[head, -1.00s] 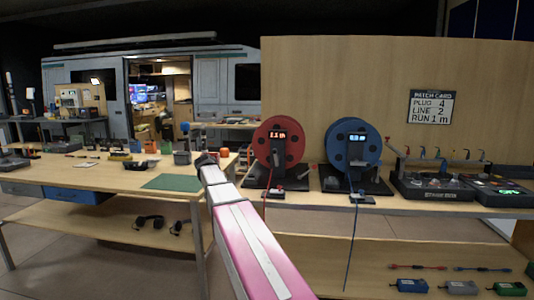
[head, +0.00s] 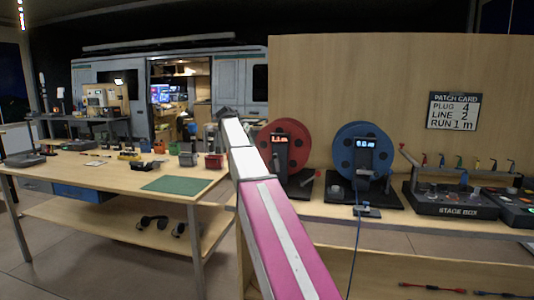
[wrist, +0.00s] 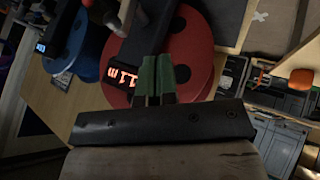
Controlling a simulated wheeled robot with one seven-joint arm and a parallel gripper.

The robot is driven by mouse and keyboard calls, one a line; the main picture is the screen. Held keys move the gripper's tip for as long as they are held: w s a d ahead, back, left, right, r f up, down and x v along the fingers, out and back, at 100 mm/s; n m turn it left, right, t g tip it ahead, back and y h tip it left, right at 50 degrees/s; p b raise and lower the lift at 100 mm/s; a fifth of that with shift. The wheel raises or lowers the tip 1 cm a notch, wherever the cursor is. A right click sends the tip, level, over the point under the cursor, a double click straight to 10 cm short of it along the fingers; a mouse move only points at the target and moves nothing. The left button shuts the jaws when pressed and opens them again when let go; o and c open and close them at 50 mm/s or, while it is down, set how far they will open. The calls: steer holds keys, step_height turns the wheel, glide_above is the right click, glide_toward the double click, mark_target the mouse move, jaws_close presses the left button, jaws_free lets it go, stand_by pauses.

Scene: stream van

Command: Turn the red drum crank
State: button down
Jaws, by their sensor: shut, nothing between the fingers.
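The red drum (head: 292,155) stands on a black base on the right-hand bench, with a lit red readout (head: 280,140) on its front. A small crank with a red knob (head: 318,173) shows at its lower right. In the wrist view the red drum (wrist: 197,48) fills the middle, its readout (wrist: 126,77) turned over, and a pale crank arm (wrist: 128,14) seems to show at the top. My gripper (wrist: 153,82) is shut and empty, its green fingers over the drum's picture, apart from the crank. In the head view my arm hides the drum's left edge.
A blue drum (head: 350,150) with a hanging cable stands right of the red one. The stage box (head: 450,203) is further right. A wooden table (head: 110,178) with small items and a green mat (head: 180,184) is at left. A patch card (head: 454,111) hangs behind.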

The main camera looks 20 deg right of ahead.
mark_target(277, 162)
steer(key=s+d+f, duration=0.1)
steer(key=d+f, duration=0.6)
steer(key=d, duration=0.2)
steer(key=shift+s, duration=0.35)
steer(key=shift+d, duration=0.1)
steer(key=shift+s+d+r+t+y, duration=0.2)
steer(key=shift+d+t+y, duration=0.1)
steer(key=shift+y, duration=0.2)
steer(key=shift+s+d+r+t+y, duration=0.15)
steer(key=shift+t+y, duration=0.15)
steer(key=shift+y, duration=0.2)
